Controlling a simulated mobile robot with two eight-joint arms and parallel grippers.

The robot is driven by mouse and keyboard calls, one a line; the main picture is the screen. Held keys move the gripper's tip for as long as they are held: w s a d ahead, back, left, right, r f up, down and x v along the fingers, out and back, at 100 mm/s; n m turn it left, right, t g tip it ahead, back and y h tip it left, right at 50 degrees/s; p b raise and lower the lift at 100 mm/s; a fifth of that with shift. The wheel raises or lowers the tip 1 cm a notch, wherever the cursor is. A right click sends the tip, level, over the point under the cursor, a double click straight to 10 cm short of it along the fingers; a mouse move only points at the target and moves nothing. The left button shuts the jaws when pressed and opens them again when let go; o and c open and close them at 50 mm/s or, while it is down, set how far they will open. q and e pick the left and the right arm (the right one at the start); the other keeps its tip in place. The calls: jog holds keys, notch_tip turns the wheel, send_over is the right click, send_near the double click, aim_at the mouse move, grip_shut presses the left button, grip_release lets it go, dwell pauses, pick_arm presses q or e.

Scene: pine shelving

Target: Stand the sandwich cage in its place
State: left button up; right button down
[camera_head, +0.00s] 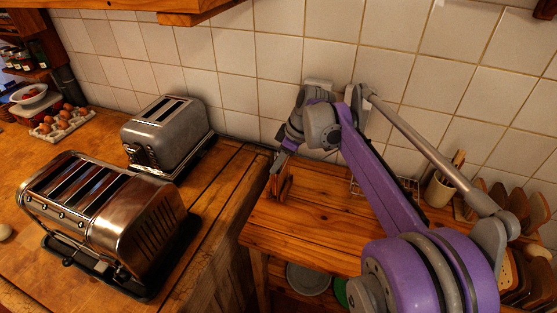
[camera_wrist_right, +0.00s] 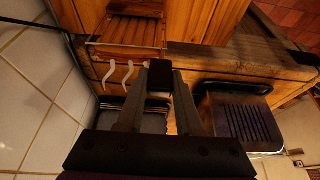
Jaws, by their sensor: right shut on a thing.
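My right gripper (camera_head: 281,172) is above the left end of the low wooden table, near the tiled wall. It is shut on a small dark piece (camera_wrist_right: 159,76), seen between its fingers in the right wrist view. I take this for the grip of the sandwich cage; the rest of the cage cannot be made out clearly. A wire rack (camera_wrist_right: 125,44) with brown slats showing through it lies beyond the fingertips. Wire also shows behind my right arm in the head view (camera_head: 356,187), partly hidden. My left gripper is out of view.
A grey toaster (camera_head: 165,132) and a larger chrome toaster (camera_head: 105,215) stand on the left counter. A utensil pot (camera_head: 438,189) and several wooden boards (camera_head: 530,215) stand at the right. The low table's (camera_head: 310,225) front left is clear. Tiles (camera_head: 290,50) close off the back.

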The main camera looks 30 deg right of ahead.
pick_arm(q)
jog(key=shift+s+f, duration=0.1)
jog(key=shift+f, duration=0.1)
pick_arm(e)
jog(key=shift+f, duration=0.3)
grip_release()
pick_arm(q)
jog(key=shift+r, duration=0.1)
pick_arm(e)
jog(key=shift+r, duration=0.1)
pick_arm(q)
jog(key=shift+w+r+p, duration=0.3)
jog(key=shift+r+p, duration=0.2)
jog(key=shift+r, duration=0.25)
pick_arm(e)
jog(key=shift+r, duration=0.95)
jog(key=shift+r+p, duration=1.55)
jog(key=shift+r, duration=1.5)
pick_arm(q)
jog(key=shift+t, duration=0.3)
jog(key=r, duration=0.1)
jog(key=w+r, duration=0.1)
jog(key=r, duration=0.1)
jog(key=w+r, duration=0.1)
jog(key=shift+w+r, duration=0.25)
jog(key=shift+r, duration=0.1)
pick_arm(e)
jog(key=shift+f, duration=0.1)
